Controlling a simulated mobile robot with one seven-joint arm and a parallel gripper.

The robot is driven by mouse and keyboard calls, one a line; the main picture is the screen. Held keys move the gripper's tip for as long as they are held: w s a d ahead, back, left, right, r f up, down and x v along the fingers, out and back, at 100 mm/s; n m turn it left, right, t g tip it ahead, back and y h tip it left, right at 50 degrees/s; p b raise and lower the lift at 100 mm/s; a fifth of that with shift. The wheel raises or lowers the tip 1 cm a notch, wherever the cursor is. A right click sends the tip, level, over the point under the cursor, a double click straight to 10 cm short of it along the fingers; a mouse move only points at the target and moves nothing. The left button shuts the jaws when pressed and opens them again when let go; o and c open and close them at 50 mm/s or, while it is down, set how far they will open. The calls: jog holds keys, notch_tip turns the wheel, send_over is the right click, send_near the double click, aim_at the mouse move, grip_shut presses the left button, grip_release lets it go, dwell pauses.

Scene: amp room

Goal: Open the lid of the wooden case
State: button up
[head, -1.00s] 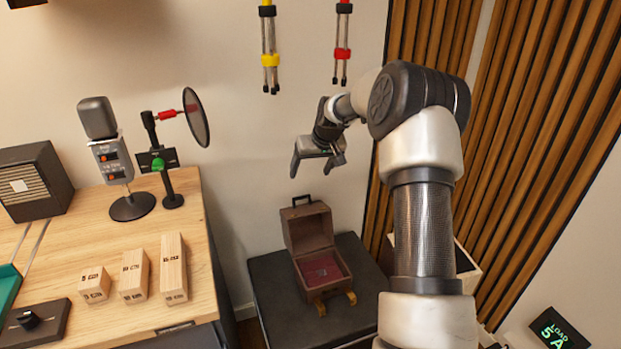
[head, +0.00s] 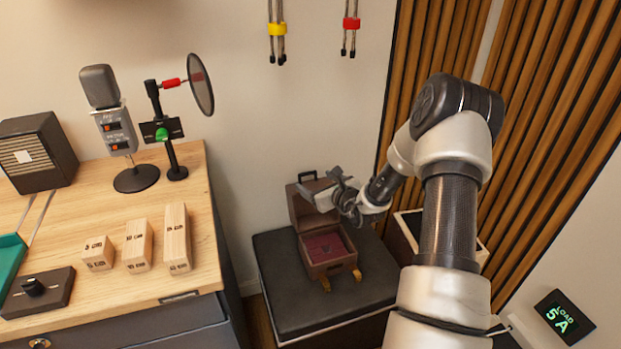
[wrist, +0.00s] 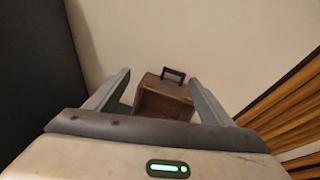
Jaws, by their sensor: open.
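The wooden case (head: 332,262) stands on a black padded top with its lid (head: 306,205) standing up and open. Its dark red lining shows inside, with a small dark thing on it that I cannot make out. A dark handle sits at the top of the lid. My gripper (head: 318,187) is in front of the lid's upper part in the head view and hides some of it; I cannot tell whether it touches. In the wrist view the case (wrist: 163,100) shows between my two spread fingers (wrist: 160,88), and nothing is held between them.
The black padded top (head: 290,290) has bare room around the case. A wooden desk (head: 80,215) with wooden blocks and a microphone (head: 110,120) is at the left. An open box (head: 405,228) and wooden wall slats (head: 530,130) are at the right.

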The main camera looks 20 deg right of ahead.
jog(key=s+d+f+m+h, duration=0.1)
jog(key=d+f+m+h, duration=0.1)
jog(key=d+m, duration=0.1)
jog(key=b, duration=0.5)
send_near(308, 173)
jog(key=x, duration=0.7)
jog(key=shift+s+a+f, duration=0.1)
jog(key=shift+c, duration=0.3)
jog(key=c, duration=1.4)
jog(key=shift+c, duration=0.3)
